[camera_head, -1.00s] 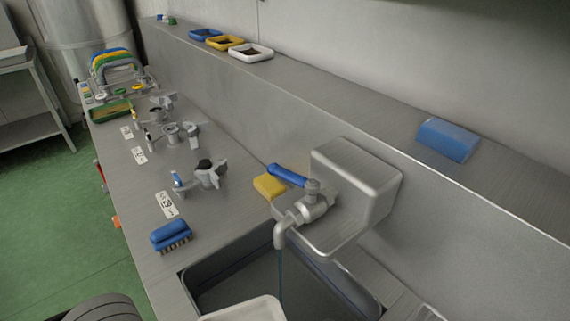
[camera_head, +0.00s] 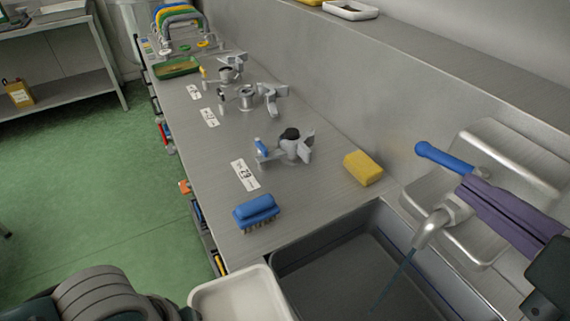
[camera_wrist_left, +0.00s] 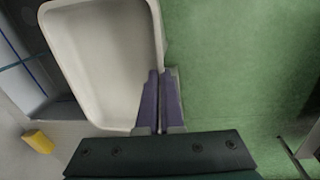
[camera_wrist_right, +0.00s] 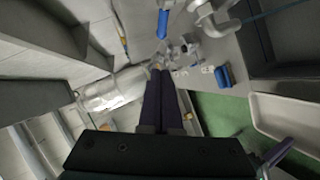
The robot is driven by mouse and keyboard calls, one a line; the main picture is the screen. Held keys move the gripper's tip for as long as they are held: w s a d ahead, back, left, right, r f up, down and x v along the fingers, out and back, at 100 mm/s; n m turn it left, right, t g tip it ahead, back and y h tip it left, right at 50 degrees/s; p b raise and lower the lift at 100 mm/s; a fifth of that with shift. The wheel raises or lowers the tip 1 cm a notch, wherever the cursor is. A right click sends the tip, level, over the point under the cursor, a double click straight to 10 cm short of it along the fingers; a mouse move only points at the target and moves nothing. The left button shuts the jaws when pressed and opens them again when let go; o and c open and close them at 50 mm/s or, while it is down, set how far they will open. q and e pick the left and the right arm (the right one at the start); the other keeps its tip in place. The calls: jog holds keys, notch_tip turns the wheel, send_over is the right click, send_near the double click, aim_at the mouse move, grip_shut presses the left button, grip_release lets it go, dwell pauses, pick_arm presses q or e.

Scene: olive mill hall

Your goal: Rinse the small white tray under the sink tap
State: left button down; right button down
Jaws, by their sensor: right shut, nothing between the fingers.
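The small white tray (camera_head: 243,296) is at the bottom of the head view, beside the front left corner of the sink basin (camera_head: 345,262). My left gripper (camera_wrist_left: 160,100) is shut on the tray's rim in the left wrist view, where the tray (camera_wrist_left: 105,65) looks empty. The metal tap (camera_head: 432,228) has a blue lever (camera_head: 444,158), and a thin water stream (camera_head: 397,282) runs from its spout into the basin, right of the tray. My right gripper (camera_head: 478,196) is shut and empty, close by the tap and lever; contact cannot be told.
A yellow sponge (camera_head: 362,168) and a blue brush (camera_head: 257,213) lie on the counter left of the basin. Several metal valve parts (camera_head: 290,146) stand farther along it. Another white tray (camera_head: 350,10) sits on the back ledge. Green floor is open at the left.

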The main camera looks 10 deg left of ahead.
pick_arm(q)
jog(key=shift+r, duration=0.3)
pick_arm(e)
send_near(426, 151)
jog(key=w+a, duration=0.3)
jog(key=shift+w+d+f, duration=0.4)
jog(key=shift+w+f, duration=0.1)
jog(key=shift+w, duration=0.1)
jog(key=shift+w+d+f, duration=0.4)
jog(key=shift+w+f, duration=0.1)
jog(key=shift+w, duration=0.1)
